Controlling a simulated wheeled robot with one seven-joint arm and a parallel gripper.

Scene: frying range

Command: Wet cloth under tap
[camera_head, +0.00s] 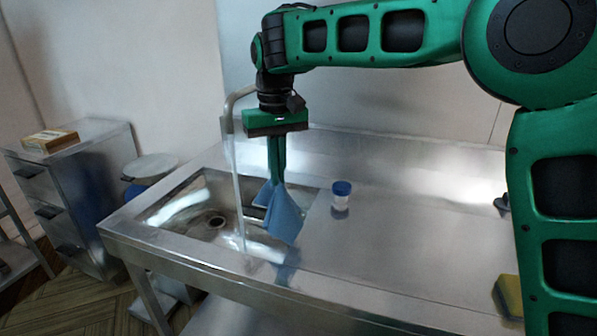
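My gripper (277,180) points down over the right part of the steel sink (185,190). Its green fingers are together on a blue cloth (284,215). The cloth hangs in folds from the fingertips at the sink's right side; whether its lower edge touches the sink cannot be told. The curved tap (229,112) stands behind and left of my gripper, partly hidden by my arm. A pale vertical stream (238,200) that looks like running water falls from the tap into the sink. It passes left of the cloth, with a small gap between them in this view.
A small white jar with a blue lid (341,195) stands on the steel counter (400,235) right of the sink. A yellow and dark sponge (509,297) lies near the front right. A drawer cabinet (75,190) stands at the left. The middle counter is clear.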

